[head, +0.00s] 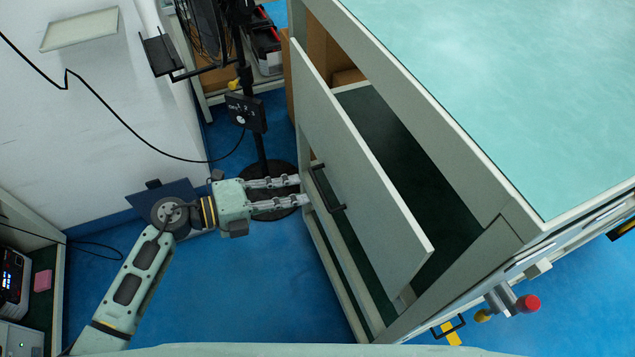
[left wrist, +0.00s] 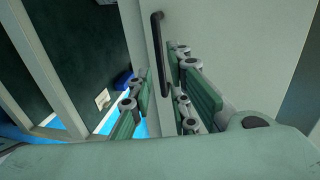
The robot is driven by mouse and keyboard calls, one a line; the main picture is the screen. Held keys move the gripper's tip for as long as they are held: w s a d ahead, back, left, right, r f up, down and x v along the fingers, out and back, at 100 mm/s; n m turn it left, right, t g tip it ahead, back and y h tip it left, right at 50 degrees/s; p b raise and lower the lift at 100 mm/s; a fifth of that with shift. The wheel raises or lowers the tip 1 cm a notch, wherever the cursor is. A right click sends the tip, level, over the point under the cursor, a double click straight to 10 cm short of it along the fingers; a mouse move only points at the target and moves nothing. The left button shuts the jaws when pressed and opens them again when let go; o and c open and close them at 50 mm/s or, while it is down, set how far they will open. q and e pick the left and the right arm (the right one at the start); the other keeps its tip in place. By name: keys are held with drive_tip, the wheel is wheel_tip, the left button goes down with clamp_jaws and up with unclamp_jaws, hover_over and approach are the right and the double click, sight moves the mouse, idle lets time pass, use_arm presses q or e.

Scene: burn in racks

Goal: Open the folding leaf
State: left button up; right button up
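The folding leaf (head: 355,160) is a pale grey-green panel on the side of the large workbench. Its upper edge stands away from the bench frame, and a dark interior shows through the gap. A black bar handle (head: 328,188) is on its outer face; it also shows in the left wrist view (left wrist: 157,45). My left gripper (head: 302,190) reaches the handle from the left. Its fingers are apart, one on each side of the handle in the left wrist view (left wrist: 160,88). I cannot tell whether they touch it. My right gripper is not in view.
The workbench (head: 500,80) has a pale turquoise top. A red knob (head: 528,303) sticks out at its front corner. A black stand (head: 258,140) with a round base is behind my left gripper. Blue floor (head: 250,290) is clear left of the leaf.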

sight(320, 188)
use_arm(q)
drive_tip(key=x, duration=0.7)
drive_tip(key=shift+p, duration=0.4)
drive_tip(key=shift+c, duration=0.4)
clamp_jaws()
